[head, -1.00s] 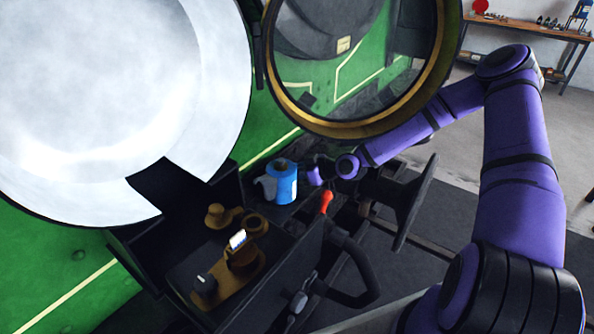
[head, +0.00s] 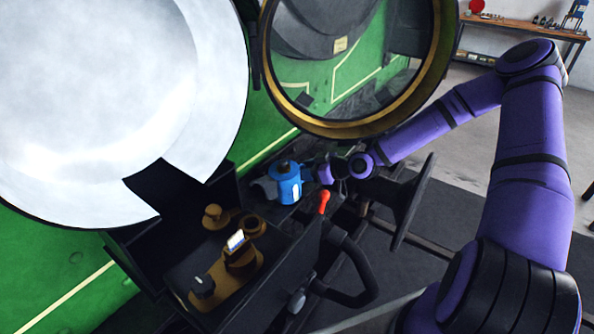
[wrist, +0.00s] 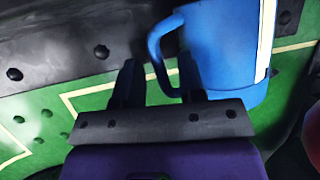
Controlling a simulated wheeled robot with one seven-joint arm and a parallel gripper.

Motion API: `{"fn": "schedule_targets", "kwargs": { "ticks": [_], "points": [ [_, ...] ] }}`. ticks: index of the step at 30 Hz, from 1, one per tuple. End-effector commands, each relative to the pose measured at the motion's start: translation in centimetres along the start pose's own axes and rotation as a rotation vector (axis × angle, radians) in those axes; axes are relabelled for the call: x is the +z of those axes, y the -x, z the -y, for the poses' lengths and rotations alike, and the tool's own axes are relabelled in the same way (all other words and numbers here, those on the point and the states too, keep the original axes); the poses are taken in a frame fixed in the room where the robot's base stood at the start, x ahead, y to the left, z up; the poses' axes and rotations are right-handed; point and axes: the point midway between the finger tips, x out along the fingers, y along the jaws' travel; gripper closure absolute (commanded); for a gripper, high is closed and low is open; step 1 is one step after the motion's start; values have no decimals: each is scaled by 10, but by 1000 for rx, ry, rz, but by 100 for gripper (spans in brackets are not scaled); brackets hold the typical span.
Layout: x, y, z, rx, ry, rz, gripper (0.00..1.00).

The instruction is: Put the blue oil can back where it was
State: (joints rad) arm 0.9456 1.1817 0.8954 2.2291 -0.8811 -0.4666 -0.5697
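The blue oil can (head: 286,184) sits low beside the green engine side, left of my gripper (head: 312,174). A pale stripe shows on its right side, and a grey-blue part sticks out on its left. What it rests on is hard to make out. In the wrist view the can (wrist: 230,45) fills the upper right. Its loop handle (wrist: 156,60) shows between the two dark fingers of my gripper (wrist: 161,68). The fingers are apart, with a visible gap beside the handle, so my gripper looks open around it.
A red-knobbed lever (head: 322,202) stands just in front of the can. A dark box with brass fittings (head: 240,255) is at front left. A brass-rimmed round opening (head: 300,118) hangs above, beside a large white disc (head: 90,90).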

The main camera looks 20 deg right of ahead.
Motion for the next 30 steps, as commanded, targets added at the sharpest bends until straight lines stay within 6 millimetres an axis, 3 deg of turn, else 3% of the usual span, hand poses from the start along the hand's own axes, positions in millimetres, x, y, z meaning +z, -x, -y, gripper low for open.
{"fn": "schedule_targets", "kwargs": {
  "ticks": [6, 12, 18, 30],
  "points": [
    [0, 40, -1, 3, -1, -1, 63],
    [0, 65, 0, 2, -1, -2, 63],
    [0, 76, 0, 1, 0, -1, 63],
    [0, 77, 0, 0, 0, 0, 63]
  ]
}}
